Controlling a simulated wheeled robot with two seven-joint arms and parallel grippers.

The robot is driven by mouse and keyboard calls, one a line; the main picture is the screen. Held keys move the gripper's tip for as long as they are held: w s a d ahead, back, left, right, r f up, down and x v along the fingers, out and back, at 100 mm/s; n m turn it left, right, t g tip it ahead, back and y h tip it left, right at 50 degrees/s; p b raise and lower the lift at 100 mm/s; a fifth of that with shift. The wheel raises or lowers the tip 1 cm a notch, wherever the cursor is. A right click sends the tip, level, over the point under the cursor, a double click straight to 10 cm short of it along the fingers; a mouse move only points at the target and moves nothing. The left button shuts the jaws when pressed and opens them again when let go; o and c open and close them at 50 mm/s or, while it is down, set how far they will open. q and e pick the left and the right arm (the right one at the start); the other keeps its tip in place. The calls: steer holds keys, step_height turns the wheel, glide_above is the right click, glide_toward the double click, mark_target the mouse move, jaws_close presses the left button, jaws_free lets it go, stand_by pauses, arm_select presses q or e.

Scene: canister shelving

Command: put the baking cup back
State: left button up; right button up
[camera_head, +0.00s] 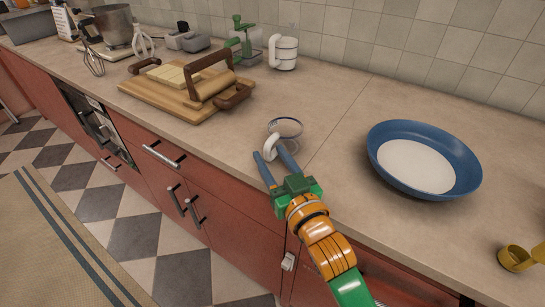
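A small pale cup with a round metallic rim (287,126), which seems to be the baking cup, stands on the counter near its front edge. Its white handle (268,149) points toward the lower left. My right gripper (267,151) has its two blue fingers spread apart, one on each side of the handle area. Whether they touch the handle I cannot tell. My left gripper is not in view.
A blue bowl with white contents (415,165) stands to the right. A white handled canister (284,53) stands by the wall. A yellow cup (514,258) is lower right. The counter behind the cup is clear.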

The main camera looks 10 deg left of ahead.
steer(key=shift+r, duration=0.25)
steer(key=v, duration=1.2)
